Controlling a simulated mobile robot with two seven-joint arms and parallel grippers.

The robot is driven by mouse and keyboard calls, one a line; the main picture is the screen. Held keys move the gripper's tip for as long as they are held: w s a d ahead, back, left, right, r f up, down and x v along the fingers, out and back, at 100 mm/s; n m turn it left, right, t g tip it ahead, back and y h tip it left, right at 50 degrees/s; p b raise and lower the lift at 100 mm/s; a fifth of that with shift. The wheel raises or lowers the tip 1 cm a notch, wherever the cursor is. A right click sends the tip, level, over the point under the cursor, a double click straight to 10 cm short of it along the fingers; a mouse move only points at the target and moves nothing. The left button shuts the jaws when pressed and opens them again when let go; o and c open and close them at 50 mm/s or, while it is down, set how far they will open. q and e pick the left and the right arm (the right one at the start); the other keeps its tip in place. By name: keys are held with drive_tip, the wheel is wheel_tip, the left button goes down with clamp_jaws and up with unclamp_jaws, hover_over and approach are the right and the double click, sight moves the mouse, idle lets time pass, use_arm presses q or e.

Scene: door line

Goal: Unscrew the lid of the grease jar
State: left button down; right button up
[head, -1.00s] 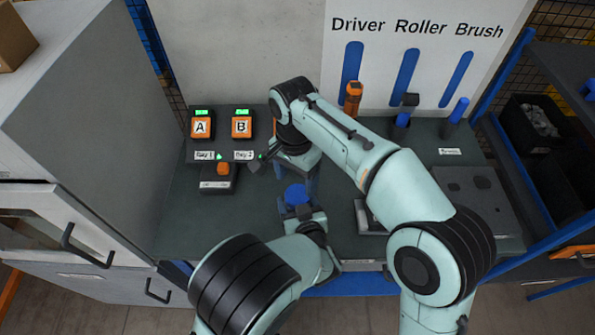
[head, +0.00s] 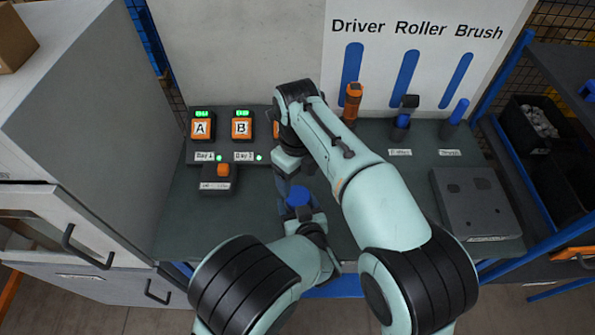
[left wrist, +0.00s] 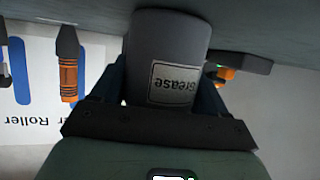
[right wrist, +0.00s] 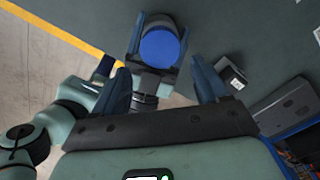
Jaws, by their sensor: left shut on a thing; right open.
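The grease jar (left wrist: 165,45) is a grey cylinder with a "Grease" label, upside down in the left wrist view. Its round blue lid (head: 298,196) shows in the head view and in the right wrist view (right wrist: 159,48). My left gripper (left wrist: 160,85) is shut on the jar's body, one finger on each side. My right gripper (right wrist: 163,80) is open and empty. Its fingers point toward the lid, which shows beyond and between the fingertips, apart from them. In the head view the right gripper hangs just behind the lid, partly hidden by my right arm.
An orange-handled driver (head: 352,101), roller and brush (head: 455,117) stand at the back right. A grey flat case (head: 477,205) lies right.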

sight(298, 195)
wheel_tip(298, 195, down, 7)
idle(0.3)
drive_tip(key=shift+c, duration=0.4)
drive_tip(key=c, duration=0.8)
drive_tip(key=o, duration=1.1)
drive_tip(key=shift+o, duration=0.2)
drive_tip(key=shift+r, duration=2.3)
drive_tip(key=shift+c, duration=1.3)
drive_tip(key=shift+r, duration=1.6)
drive_tip(key=shift+f, duration=3.9)
